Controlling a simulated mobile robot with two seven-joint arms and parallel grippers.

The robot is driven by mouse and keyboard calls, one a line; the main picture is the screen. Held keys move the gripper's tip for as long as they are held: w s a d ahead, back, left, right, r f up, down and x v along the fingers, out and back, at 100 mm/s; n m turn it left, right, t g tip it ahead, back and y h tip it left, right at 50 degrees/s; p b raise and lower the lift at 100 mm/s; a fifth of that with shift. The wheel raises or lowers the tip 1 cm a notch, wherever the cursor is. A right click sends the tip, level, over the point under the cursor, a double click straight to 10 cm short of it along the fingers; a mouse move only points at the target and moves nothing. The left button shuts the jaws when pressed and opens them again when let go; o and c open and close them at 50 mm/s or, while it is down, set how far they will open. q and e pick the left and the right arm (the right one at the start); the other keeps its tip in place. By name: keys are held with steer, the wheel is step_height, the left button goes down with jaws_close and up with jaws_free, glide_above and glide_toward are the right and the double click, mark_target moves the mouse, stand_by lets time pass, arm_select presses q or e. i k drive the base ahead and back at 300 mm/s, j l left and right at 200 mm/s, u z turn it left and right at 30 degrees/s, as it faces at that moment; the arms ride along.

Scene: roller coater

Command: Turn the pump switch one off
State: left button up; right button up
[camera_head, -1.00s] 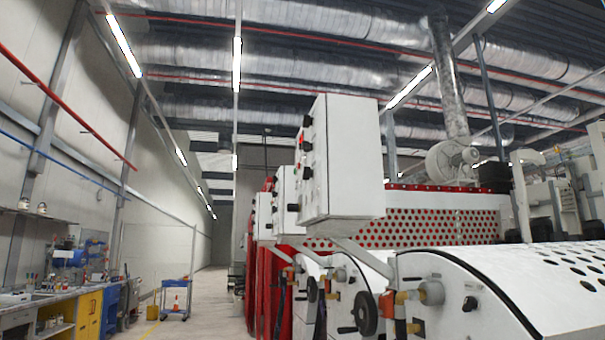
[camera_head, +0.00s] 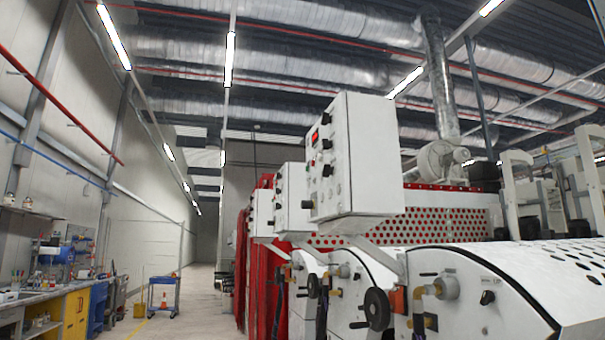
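The pump switch one cannot be told apart by any readable label. The nearest white control box (camera_head: 364,160) hangs tilted on an arm at the centre right. Its narrow left face (camera_head: 320,178) carries a red-lit display (camera_head: 315,138) and several dark knobs, including an upper knob (camera_head: 327,144) and a lower knob (camera_head: 327,170). The knob positions are too small to read. Two more white control boxes, a middle one (camera_head: 291,202) and a far one (camera_head: 262,213), line up behind it, also with dark knobs. Neither of my grippers shows in the view.
White coater machines with a black handwheel (camera_head: 376,309) and valve fittings (camera_head: 445,287) stand below the boxes. A perforated red-and-white guard (camera_head: 445,215) is behind. At left are a workbench (camera_head: 45,297) and a blue trolley (camera_head: 164,294). The aisle floor (camera_head: 200,290) between is clear.

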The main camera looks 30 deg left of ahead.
mark_target(327, 171)
steer(key=k+j, duration=0.1)
steer(key=j, duration=0.35)
steer(key=k+j, duration=0.1)
steer(key=j, duration=0.35)
steer(key=j+u, duration=0.1)
steer(key=j, duration=0.85)
steer(key=i+j, duration=0.1)
steer(key=j, duration=0.2)
steer(key=i+j, duration=0.15)
steer(key=j, duration=0.15)
steer(key=i+j, duration=0.1)
steer(key=j, duration=0.2)
